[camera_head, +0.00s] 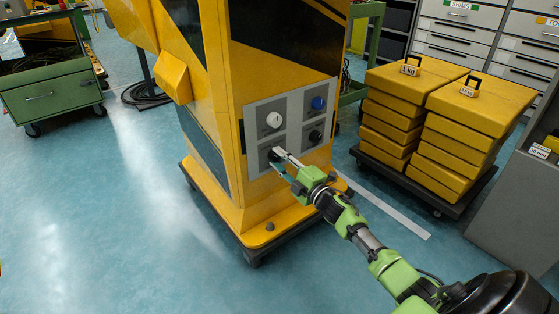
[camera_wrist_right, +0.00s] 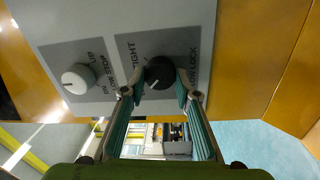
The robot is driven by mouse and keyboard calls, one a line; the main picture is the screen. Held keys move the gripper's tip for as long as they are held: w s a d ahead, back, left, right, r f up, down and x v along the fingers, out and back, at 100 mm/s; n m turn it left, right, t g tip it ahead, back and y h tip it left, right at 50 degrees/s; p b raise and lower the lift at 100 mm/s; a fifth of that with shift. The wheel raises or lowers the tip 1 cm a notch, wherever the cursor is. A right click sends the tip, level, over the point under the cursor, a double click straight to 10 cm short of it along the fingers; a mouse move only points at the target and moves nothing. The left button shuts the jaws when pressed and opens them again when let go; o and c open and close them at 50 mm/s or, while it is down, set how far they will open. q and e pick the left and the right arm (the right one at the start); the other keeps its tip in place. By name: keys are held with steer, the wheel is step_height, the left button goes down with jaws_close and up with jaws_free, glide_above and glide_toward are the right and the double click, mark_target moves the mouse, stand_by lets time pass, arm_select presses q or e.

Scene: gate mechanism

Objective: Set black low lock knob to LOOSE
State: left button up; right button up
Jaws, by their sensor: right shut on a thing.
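The black low lock knob (camera_wrist_right: 159,71) sits on a grey square marked LOW LOCK in the right wrist view. The word TIGHT shows beside it; no LOOSE mark is readable. A pale pointer line on the knob points to the lower left of that view. My right gripper (camera_wrist_right: 158,90) has its fingertips on either side of the knob and is shut on it. In the head view my right gripper (camera_head: 282,157) reaches the lower left of the light panel (camera_head: 294,118), partly covering the knob. My left gripper is not in view.
A white knob (camera_wrist_right: 76,78) marked LOW STOP is beside it in the wrist view. In the head view, a blue knob (camera_head: 318,103) and another black knob (camera_head: 315,136) are on the panel's right side.

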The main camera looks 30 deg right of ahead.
steer(key=shift+f, duration=0.1)
steer(key=o, duration=1)
steer(key=shift+c, duration=0.2)
steer(key=shift+o, duration=0.6)
steer(key=shift+s, duration=0.1)
steer(key=s, duration=1.1)
steer(key=shift+s+d+f, duration=0.35)
steer(key=shift+d, duration=0.1)
